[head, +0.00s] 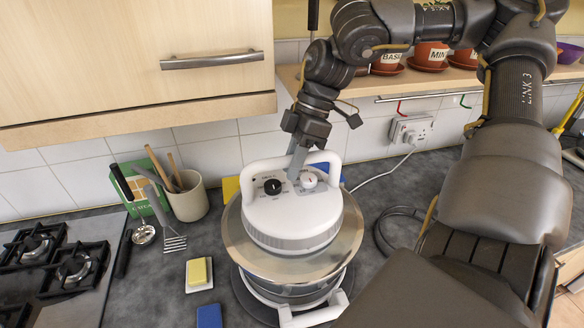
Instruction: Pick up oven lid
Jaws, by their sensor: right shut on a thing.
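The oven lid (291,225) is a round white top with a raised handle, a black knob, a white knob and a wide steel-and-glass rim. It sits over the oven body (285,295) on the grey counter; whether it rests fully on it or is slightly raised, I cannot tell. My right gripper (296,172) reaches down from above. Its fingers are at the lid's handle, between the two knobs, and shut on the lid. The fingertips are partly hidden against the handle. My left gripper is not in view.
A gas hob (70,270) is at the left. A cable (385,175) runs to the wall socket. A cupboard (130,60) hangs above.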

